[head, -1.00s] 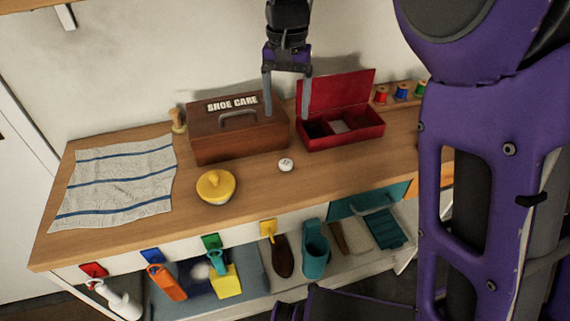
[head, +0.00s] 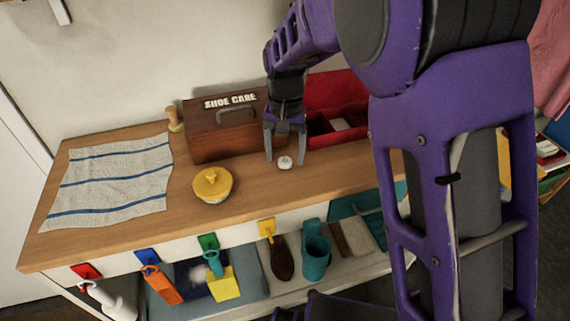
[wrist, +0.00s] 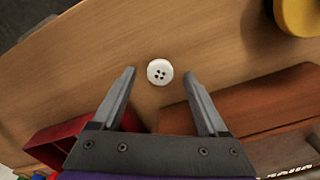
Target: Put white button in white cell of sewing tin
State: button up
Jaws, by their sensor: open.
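The white button (head: 285,162) lies flat on the wooden counter. In the wrist view the round button (wrist: 160,72), with its holes showing, is centred just past and between the fingertips. My gripper (head: 285,157) is open and empty, pointing down over the button; in the wrist view its two fingers (wrist: 160,73) stand apart on either side. The red sewing tin (head: 345,137) stands open behind and to the right of the button, its lid raised. A pale cell (head: 341,124) shows inside it; my arm hides the tin's right part.
A brown shoe care box (head: 222,130) stands just behind and left of my gripper. A yellow-lidded pot (head: 212,185) is at the front left of the button. A striped cloth (head: 110,180) covers the counter's left end. Counter front of the button is clear.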

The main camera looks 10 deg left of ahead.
jog(key=shift+f, duration=0.4)
grip_shut()
jog(key=shift+r, duration=0.15)
